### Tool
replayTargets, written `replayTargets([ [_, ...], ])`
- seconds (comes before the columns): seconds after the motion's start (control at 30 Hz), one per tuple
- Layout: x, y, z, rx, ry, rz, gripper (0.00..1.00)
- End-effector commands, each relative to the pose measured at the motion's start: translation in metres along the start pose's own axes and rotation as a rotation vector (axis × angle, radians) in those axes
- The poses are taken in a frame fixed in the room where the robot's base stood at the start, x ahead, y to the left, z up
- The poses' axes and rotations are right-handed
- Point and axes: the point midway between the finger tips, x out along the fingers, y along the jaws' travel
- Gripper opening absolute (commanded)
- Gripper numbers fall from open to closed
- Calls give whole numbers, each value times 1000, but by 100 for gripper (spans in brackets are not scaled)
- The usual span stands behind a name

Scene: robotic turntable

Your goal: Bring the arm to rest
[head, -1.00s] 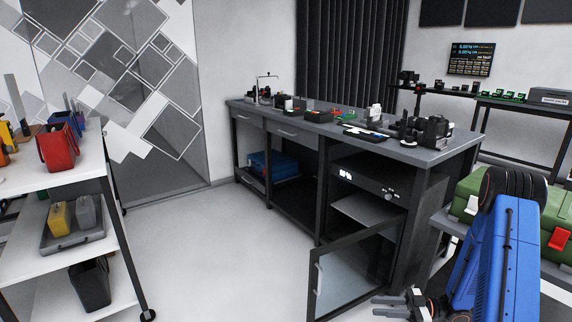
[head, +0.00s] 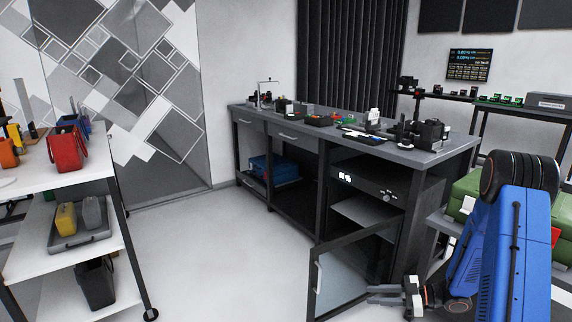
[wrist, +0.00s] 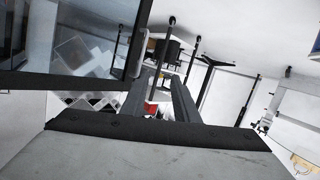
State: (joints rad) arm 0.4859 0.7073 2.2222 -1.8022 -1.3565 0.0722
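My gripper (head: 372,294) is at the lower right of the head view, at the end of my folded blue arm. It points left, just in front of the open glass door of the bench. In the wrist view both fingers of my gripper (wrist: 160,85) show with a gap between them, and nothing is held. I cannot tell from the head view whether the gripper touches the door.
The open glass door (head: 348,275) juts out from the dark workbench (head: 300,124). A green case (head: 465,190) is partly behind my arm. A white trolley (head: 70,182) with red and yellow containers stands at left. The floor (head: 215,250) between is clear.

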Motion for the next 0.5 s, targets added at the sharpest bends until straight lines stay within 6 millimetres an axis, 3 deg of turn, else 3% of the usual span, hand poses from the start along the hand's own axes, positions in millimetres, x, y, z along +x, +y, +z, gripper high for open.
replayTargets([
  [0.27, -4, 57, -36, -89, -247, 202, 28],
  [0.5, -26, 97, -77, -122, -445, 406, 28],
])
